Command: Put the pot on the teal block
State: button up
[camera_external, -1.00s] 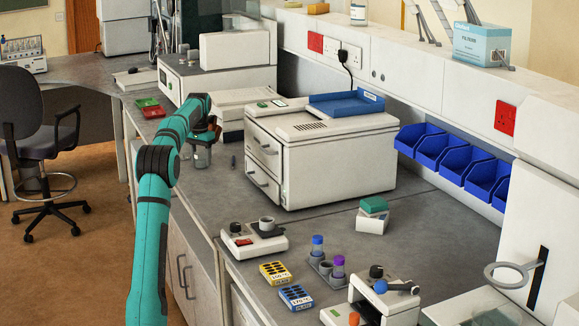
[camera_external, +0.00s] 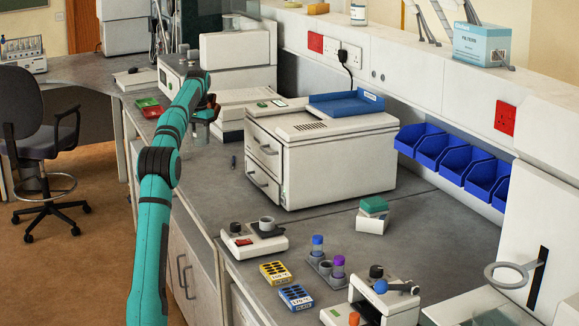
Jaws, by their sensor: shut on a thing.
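My gripper (camera_external: 205,116) is at the far end of my teal arm, above the left part of the bench, left of the white drawer unit. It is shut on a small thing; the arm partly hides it. It is too small to make out, and I cannot tell from this view whether it is the pot. Nothing stands on the block.
The white drawer unit (camera_external: 320,160) stands between my gripper and the teal block. In front are a balance (camera_external: 253,240) with a grey cup, a rack with capped tubes (camera_external: 327,270), yellow (camera_external: 275,272) and blue (camera_external: 296,297) boxes. Blue bins (camera_external: 452,160) line the back.

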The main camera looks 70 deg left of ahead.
jog(key=shift+r, duration=0.75)
